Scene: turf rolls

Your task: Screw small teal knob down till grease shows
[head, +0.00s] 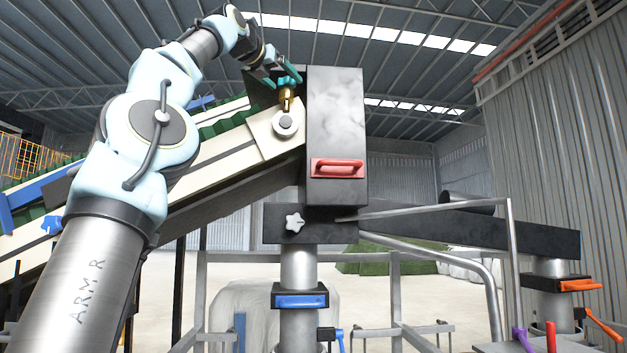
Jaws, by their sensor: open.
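The small teal knob (289,81) sits on top of a brass fitting (287,101) above a round bearing cap (285,123) on the side of the inclined conveyor. My gripper (275,72) is open and comes down from the upper left, with its fingers right at the knob. At this size I cannot tell whether the fingers touch the knob or stand just apart from it. The fingers partly overlap the knob in the picture. I see no grease around the fitting.
A dark upright housing (336,110) with a red handle (338,168) stands close to the right of the knob. A white star knob (295,222) and a blue-handled clamp (300,301) are below. The conveyor (222,150) slopes down to the left. Metal rails (425,208) stand lower right.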

